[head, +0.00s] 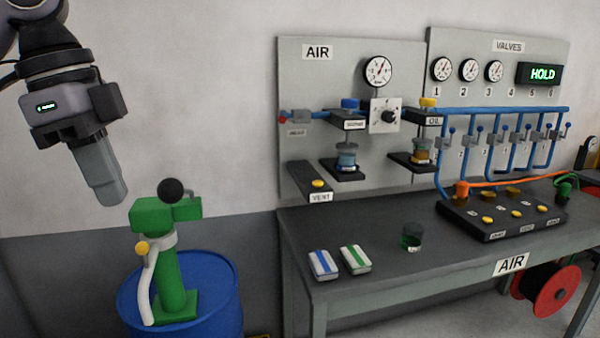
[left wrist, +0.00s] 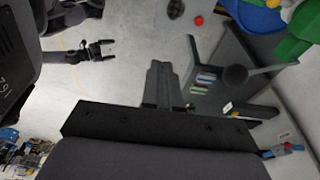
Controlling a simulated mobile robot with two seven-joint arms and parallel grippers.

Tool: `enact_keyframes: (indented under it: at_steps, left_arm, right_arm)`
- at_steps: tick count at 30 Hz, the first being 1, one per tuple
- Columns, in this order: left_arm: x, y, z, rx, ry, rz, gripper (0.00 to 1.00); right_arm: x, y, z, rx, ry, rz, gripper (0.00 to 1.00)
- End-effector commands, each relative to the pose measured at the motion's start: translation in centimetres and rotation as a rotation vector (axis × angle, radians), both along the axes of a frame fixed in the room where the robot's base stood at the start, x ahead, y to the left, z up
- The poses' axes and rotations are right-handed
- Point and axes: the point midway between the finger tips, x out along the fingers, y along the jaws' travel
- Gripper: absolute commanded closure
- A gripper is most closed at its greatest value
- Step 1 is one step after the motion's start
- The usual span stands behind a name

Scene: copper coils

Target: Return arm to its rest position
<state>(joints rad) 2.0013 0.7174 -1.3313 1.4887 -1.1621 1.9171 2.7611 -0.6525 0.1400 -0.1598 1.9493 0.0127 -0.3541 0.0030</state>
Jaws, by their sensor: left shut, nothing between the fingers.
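My left gripper (head: 110,195) hangs in free air at the upper left of the head view, its fingers pointing down and shut with nothing between them. It is left of the wall panels and above and left of the green hand pump (head: 172,255). Its closed grey fingers also show in the left wrist view (left wrist: 160,82). A small dark gripper (left wrist: 102,50), seemingly my right one, is at the upper left of the left wrist view, too small to judge its jaws.
The pump stands on a blue drum (head: 222,300). The wall space around the left gripper is clear.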

Motion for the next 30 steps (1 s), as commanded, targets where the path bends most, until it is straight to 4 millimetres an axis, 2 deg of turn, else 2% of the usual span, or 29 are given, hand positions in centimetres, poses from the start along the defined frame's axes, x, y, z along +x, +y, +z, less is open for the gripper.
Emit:
enact_keyframes:
  at_steps: [1, 2, 8, 12, 18, 24, 30]
  left_arm:
    - [0.0, 0.0, 0.0, 0.0, 0.0, 0.0, 1.0]
    - [0.1, -0.7, -0.8, -0.019, 0.013, -0.034, 1.0]
    - [-0.1, -6.5, -5.1, -0.239, 0.056, -0.316, 1.0]
    - [-1.0, -10.8, -7.6, -0.448, 0.068, -0.501, 1.0]
    - [-2.8, -16.6, -9.9, -0.832, 0.03, -0.694, 1.0]
    - [-3.9, -20.4, -10.6, -1.224, -0.085, -0.732, 1.0]
    - [-3.3, -21.9, -10.8, -1.557, -0.27, -0.6, 1.0]
  right_arm:
    - [0.0, 0.0, 0.0, 0.0, 0.0, 0.0, 0.0]
    - [0.0, 0.0, -0.1, 0.0, 0.001, 0.0, 0.0]
    - [-0.1, 0.0, -0.1, -0.001, 0.003, 0.0, 0.0]
    - [0.5, 0.0, 0.2, -0.001, -0.01, 0.0, 0.0]
    - [0.3, 0.0, 0.2, -0.001, -0.007, 0.0, 0.0]
    - [0.3, 0.0, 0.2, 0.0, -0.007, 0.0, 0.0]
    - [0.2, 0.0, 0.1, -0.001, -0.004, 0.0, 0.0]
